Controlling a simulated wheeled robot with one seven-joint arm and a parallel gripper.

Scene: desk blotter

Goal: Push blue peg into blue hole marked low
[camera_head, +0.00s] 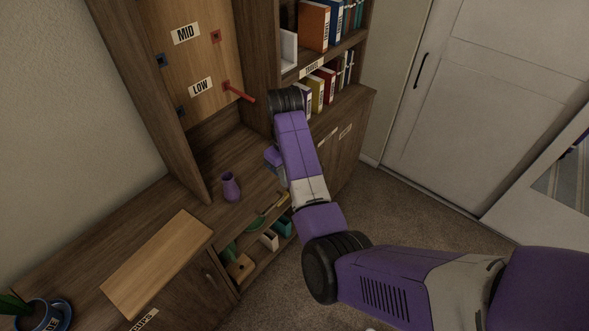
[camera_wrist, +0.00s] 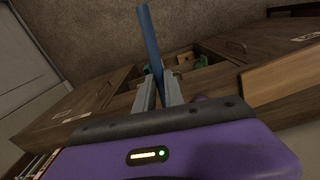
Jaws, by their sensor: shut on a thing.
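The blue peg (camera_wrist: 149,45) is clamped between the fingers of my gripper (camera_wrist: 160,90) in the wrist view, and a long part of it sticks out past the fingertips. In the head view my own arm hides most of the gripper and the peg. The blue hole by the LOW label (camera_head: 180,112) is a small dark blue square at the left of the wooden panel, below and left of the label (camera_head: 201,86). The peg is apart from this hole, with my gripper low and to the right of the panel.
A red peg (camera_head: 238,92) sticks out of the panel right of LOW. Another blue hole (camera_head: 161,60) and a red one (camera_head: 215,36) flank the MID label (camera_head: 185,33). A purple vase (camera_head: 230,187) stands on the counter. A wooden board (camera_head: 160,262) lies at front left.

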